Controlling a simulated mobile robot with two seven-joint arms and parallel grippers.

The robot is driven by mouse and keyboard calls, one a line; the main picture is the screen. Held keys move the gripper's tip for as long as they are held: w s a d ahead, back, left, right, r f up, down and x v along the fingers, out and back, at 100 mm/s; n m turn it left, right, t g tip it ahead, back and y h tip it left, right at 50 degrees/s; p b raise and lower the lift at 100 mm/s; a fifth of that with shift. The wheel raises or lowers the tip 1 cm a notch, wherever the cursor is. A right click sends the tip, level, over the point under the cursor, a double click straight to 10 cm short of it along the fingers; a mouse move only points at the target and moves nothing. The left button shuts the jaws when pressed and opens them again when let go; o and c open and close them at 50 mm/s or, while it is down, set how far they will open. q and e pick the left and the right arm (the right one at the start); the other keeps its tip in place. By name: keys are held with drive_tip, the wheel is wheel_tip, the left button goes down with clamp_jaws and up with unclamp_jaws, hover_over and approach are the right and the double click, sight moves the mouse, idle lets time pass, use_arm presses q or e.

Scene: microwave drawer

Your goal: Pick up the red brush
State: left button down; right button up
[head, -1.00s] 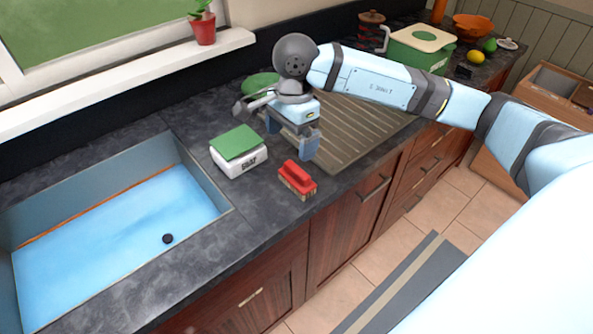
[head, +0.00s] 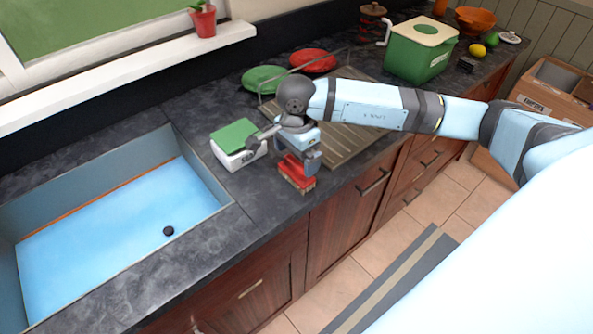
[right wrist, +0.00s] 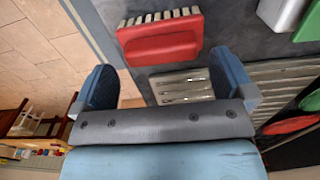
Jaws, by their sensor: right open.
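The red brush (head: 297,174) lies on the dark counter near its front edge, to the right of the sink. Its pale bristles show along one side in the right wrist view, where the brush (right wrist: 160,42) lies just beyond the fingertips. My right gripper (head: 305,160) is directly above and behind the brush and hides part of it. In the right wrist view the two blue fingers (right wrist: 163,75) are apart with nothing held between them. I cannot tell whether a finger touches the brush. My left gripper is not in view.
A white box with a green sponge-like top (head: 238,146) stands close left of the brush. The sink (head: 110,240) is further left. A ribbed drainboard (head: 350,145), green plate (head: 264,79) and red plate (head: 313,60) lie behind. Drawer fronts drop below the counter edge.

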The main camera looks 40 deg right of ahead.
sight(296, 163)
wheel_tip(296, 163, down, 4)
drive_tip(key=shift+r, duration=0.15)
drive_tip(key=c, duration=0.7)
drive_tip(key=shift+c, duration=0.2)
drive_tip(key=shift+r, duration=0.1)
wheel_tip(296, 163, up, 20)
drive_tip(key=b, duration=0.1)
drive_tip(key=o, duration=0.4)
drive_tip(key=c, duration=0.3)
drive_tip(key=shift+b, duration=0.3)
